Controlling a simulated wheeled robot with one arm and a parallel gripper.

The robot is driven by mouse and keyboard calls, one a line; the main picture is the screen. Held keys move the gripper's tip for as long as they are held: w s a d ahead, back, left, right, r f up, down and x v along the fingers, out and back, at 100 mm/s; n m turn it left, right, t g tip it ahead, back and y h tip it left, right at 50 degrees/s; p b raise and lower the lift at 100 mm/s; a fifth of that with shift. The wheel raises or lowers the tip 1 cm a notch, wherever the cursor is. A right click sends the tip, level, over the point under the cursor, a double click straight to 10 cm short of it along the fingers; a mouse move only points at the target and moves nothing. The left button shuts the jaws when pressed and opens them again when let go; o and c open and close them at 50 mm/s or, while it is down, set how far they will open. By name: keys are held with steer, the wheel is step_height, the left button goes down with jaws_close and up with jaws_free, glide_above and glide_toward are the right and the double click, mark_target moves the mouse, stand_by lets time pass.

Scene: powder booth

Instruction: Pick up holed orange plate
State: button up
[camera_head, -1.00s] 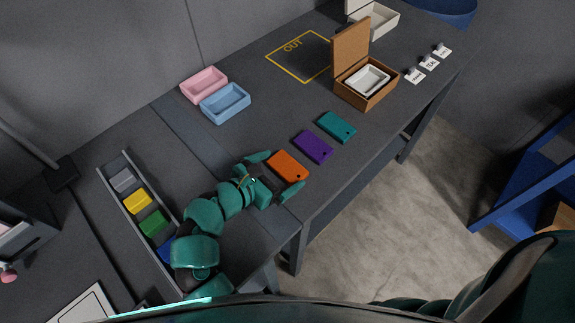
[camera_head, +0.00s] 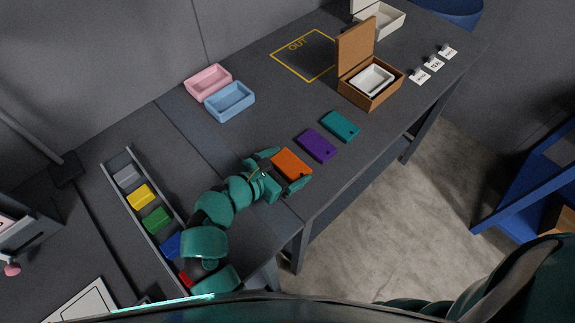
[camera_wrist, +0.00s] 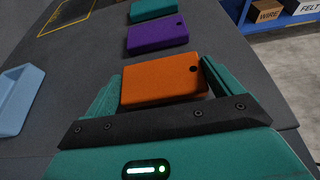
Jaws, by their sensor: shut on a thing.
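The orange plate (camera_head: 291,164) lies at the near end of a row of plates on the grey table. In the wrist view the orange plate (camera_wrist: 163,84) shows a small dark hole near its upper right corner. My gripper (camera_head: 286,169) is shut on the orange plate, with one teal finger along each short side. In the wrist view my gripper (camera_wrist: 160,88) has the plate between its fingers. I cannot tell any gap between plate and table.
A purple plate (camera_head: 317,145) and a teal plate (camera_head: 341,126) lie beyond it. Blue (camera_head: 230,101) and pink (camera_head: 208,82) trays stand left. A cardboard box (camera_head: 370,88) holds a white tray. A rack (camera_head: 111,172) holds colored blocks. The table's front edge is close.

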mark_target(286, 169)
steer(key=shift+r, duration=0.4)
steer(key=r, duration=0.2)
steer(key=shift+s+r, duration=0.2)
steer(key=shift+r, duration=0.15)
steer(key=s+d+r, duration=0.3)
steer(key=s+r, duration=0.6)
steer(key=s, duration=0.4)
steer(key=shift+d, duration=0.15)
steer(key=shift+s+r, duration=0.1)
